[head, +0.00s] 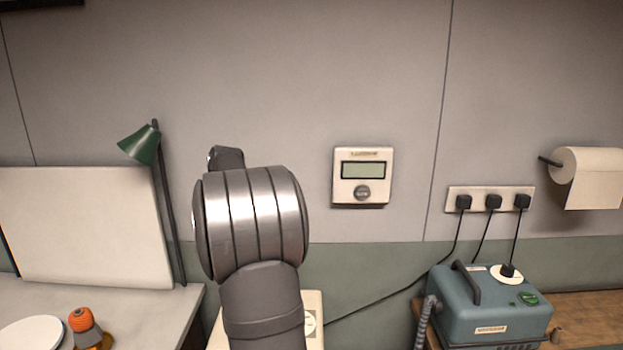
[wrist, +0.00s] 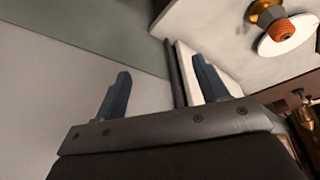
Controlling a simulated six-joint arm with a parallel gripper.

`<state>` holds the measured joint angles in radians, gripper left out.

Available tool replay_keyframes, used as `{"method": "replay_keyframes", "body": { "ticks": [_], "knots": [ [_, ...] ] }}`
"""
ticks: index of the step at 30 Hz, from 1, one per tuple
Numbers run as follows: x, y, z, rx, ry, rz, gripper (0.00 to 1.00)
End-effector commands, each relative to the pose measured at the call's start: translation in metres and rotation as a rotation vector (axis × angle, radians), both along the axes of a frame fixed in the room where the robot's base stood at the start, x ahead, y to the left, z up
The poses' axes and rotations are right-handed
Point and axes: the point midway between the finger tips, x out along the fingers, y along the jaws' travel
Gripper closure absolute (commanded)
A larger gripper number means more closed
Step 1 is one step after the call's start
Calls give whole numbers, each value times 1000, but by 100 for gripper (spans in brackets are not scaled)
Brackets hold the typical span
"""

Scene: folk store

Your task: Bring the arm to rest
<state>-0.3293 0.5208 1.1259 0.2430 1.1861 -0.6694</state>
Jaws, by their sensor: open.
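My arm (head: 255,225) rises from the bottom of the head view, in front of the wall. Its large grey joint hides part of the wall and of a pale box behind it. My gripper (wrist: 160,92) shows in the wrist view with its two dark fingers spread apart. Nothing is between the fingers. The gripper itself cannot be made out in the head view.
At left, a worktop (head: 150,305) bears a white plate (head: 32,333), an orange-topped object (head: 82,322) and a white panel (head: 85,225) beside a green lamp (head: 140,145). A wall controller (head: 363,192), sockets (head: 480,193), paper roll (head: 590,178) and teal machine (head: 485,310) are right.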

Motion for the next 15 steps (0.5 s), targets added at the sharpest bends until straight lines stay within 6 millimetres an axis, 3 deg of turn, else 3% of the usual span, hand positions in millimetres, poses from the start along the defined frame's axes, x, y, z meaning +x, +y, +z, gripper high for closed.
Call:
{"method": "replay_keyframes", "body": {
  "ticks": [15],
  "knots": [
    [21, -103, 2, -2, 0, -196, 33]
  ]
}}
